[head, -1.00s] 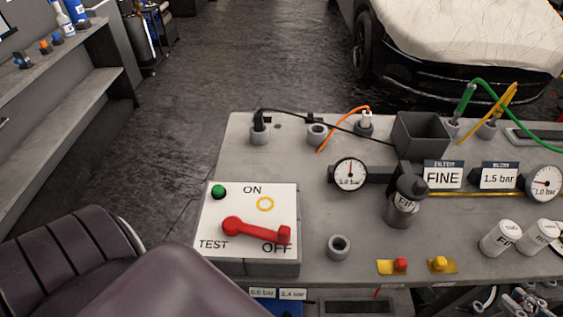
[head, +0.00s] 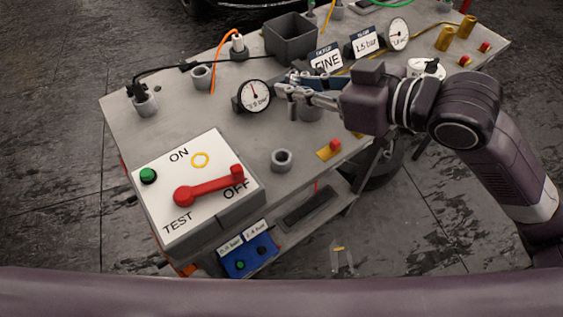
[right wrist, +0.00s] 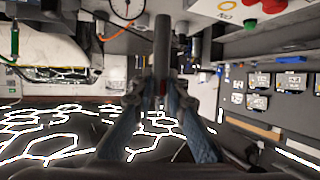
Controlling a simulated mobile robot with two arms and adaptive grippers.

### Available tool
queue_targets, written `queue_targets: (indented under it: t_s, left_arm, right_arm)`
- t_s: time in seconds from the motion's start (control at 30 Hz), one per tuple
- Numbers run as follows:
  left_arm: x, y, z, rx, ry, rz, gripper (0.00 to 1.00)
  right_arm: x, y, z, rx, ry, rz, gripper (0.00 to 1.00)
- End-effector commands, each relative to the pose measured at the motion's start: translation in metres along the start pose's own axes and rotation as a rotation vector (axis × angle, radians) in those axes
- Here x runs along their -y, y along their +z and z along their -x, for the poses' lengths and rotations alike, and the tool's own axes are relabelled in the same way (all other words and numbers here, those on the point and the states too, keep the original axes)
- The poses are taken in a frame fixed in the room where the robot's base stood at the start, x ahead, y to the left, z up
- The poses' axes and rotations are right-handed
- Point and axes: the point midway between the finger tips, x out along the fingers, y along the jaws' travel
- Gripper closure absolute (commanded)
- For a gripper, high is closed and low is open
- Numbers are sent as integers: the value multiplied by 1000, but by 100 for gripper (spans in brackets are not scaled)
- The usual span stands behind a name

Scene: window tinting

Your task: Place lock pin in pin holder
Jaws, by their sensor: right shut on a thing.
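My right gripper (head: 283,89) reaches in from the right over the bench, just right of the left gauge. In the right wrist view the fingers (right wrist: 162,88) are closed on a dark rod (right wrist: 162,42), which looks like the lock pin; a bit of red shows between the fingertips. In the head view the rod is not clear against the gripper. A grey, open, ring-shaped holder (head: 281,160) stands empty near the front edge. A similar cup (head: 202,76) stands farther back. I cannot tell which is the pin holder. My left gripper is out of view.
The bench (head: 160,118) bears a panel with a red lever (head: 210,188), pointing to OFF, and a gauge (head: 254,96). A grey square bin (head: 291,40) is at the back. A red knob (head: 335,146) sits on a yellow plate near the front edge.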

Motion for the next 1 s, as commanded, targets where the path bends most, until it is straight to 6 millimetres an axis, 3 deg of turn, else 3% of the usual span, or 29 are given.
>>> queue_targets:
  t_s: [0.03, 0.2, 0.37, 0.8, 1.0]
  left_arm:
    - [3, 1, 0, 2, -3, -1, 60]
    - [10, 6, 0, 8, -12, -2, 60]
    - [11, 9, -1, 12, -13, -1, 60]
    - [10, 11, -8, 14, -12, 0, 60]
    - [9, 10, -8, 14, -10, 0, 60]
  right_arm:
    - [3, -12, -2, -6, 6, 5, 100]
    - [7, -28, -7, -3, 27, -9, 100]
    - [8, -23, -12, 2, 33, -18, 100]
    - [10, 81, -54, 6, 31, -21, 100]
    - [9, 109, -67, 1, 32, -17, 100]
